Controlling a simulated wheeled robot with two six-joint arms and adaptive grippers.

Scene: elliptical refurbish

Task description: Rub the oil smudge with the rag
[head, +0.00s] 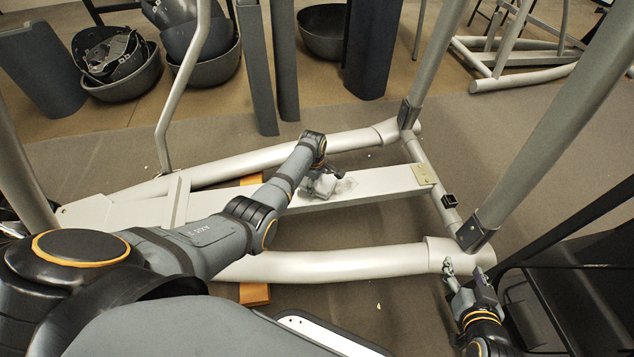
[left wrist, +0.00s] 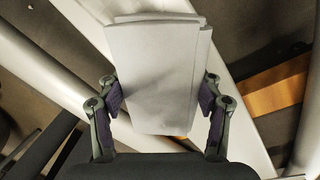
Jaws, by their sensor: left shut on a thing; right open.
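My left gripper (head: 325,178) is shut on the rag (left wrist: 152,75), a folded light grey cloth between its fingers in the left wrist view. In the head view the rag (head: 322,187) is small and held low over the pale central beam (head: 385,182) of the frame; I cannot tell if it touches. A faint greyish patch (head: 345,186) shows on the beam just right of the rag, perhaps the oil smudge; the rag and gripper may hide part of it. My right gripper (head: 467,277) is open and empty near the right end of the lower tube.
The thick lower tube (head: 350,265) and the rear tube (head: 235,160) flank the beam. Slanted posts (head: 555,120) rise at right. Orange blocks (head: 254,293) lie under the frame. Bins (head: 120,75) and dark upright panels (head: 370,45) stand behind. The carpet at lower middle is mostly clear.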

